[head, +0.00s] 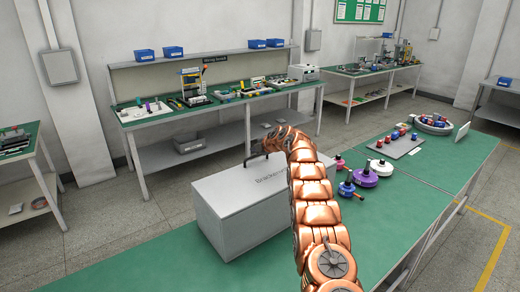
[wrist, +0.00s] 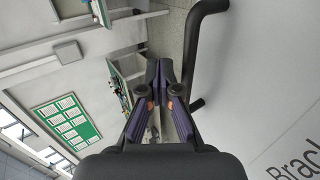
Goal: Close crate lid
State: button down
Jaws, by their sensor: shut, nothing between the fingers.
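The crate (head: 258,222) is a light grey box on the green bench in front of me. Its lid (head: 232,184), with dark lettering that starts "Brack", looks flat on top in the head view; my arm hides its right part. The lid also fills the right of the wrist view (wrist: 265,75). A black bar handle (head: 250,159) stands at the lid's far edge and shows in the wrist view (wrist: 191,55). My gripper (wrist: 165,68) is shut and empty, just beside the handle; I cannot tell whether they touch. In the head view my arm hides its fingers.
Right of the crate, on the green bench (head: 415,180), lie a purple hub part (head: 364,178), a white one (head: 381,167) and a grey tray (head: 398,147) of small parts. A wiring bench (head: 215,103) stands behind. The bench front left of my arm is clear.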

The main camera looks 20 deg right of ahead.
jog(key=shift+f, duration=0.1)
dwell(0.3)
dwell(0.5)
jog(key=shift+s+d+r, duration=0.15)
jog(key=shift+s+r, duration=0.2)
jog(key=shift+r, duration=0.15)
jog(key=shift+v, duration=1.1)
jog(key=v, duration=0.8)
jog(key=shift+s, duration=0.25)
